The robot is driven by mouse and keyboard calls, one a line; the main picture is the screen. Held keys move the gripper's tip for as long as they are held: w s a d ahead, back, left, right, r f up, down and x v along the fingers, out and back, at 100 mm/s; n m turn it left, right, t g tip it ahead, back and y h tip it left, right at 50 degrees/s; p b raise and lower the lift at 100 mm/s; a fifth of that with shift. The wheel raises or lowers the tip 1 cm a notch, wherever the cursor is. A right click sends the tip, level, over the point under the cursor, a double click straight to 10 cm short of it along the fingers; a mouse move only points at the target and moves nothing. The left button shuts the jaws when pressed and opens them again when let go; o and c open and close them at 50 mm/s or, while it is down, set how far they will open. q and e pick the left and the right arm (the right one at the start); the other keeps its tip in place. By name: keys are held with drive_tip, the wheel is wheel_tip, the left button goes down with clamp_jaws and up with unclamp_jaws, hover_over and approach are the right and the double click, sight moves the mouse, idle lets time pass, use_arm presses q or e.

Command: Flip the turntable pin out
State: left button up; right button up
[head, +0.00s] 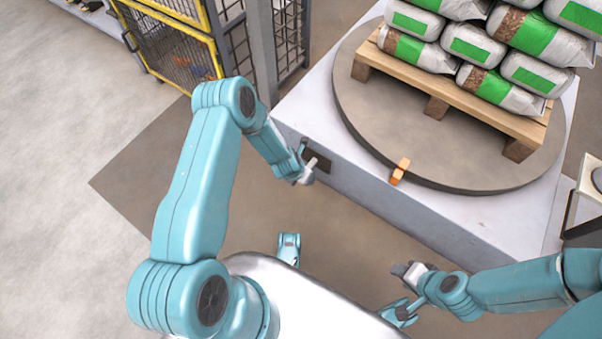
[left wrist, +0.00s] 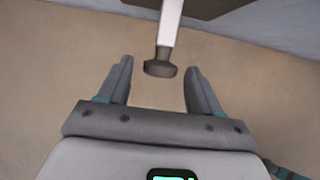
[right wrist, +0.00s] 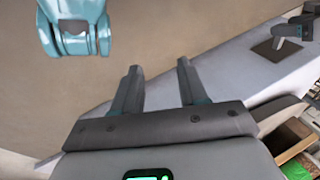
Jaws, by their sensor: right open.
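A white lever with a dark round knob (left wrist: 160,68) enters the top of the left wrist view, in front of a dark plate (left wrist: 190,6). My left gripper (head: 309,166) is open at the side of the turntable base, by the same dark plate (head: 321,161). In the left wrist view its fingers (left wrist: 157,80) stand either side of the knob, with gaps on both sides. A small orange block (head: 400,171) sits at the near rim of the turntable (head: 395,115); whether it is the pin I cannot tell. My right gripper (head: 408,270) is open and empty, away from the base (right wrist: 150,85).
A wooden pallet (head: 436,107) with stacked white and green bags (head: 475,45) stands on the turntable. A yellow-framed mesh guard (head: 180,50) and grey post (head: 262,50) are at the back left.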

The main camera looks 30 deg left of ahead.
use_arm(q)
drive_tip(key=shift+r, duration=0.1)
drive_tip(key=p+v, duration=0.6)
drive_tip(key=v, duration=1)
drive_tip(key=shift+p, duration=0.4)
use_arm(e)
drive_tip(key=s+a+r+g, duration=0.1)
drive_tip(key=s+r, duration=0.2)
drive_tip(key=r, duration=0.3)
drive_tip(key=shift+s+r, duration=0.2)
drive_tip(key=shift+r, duration=0.05)
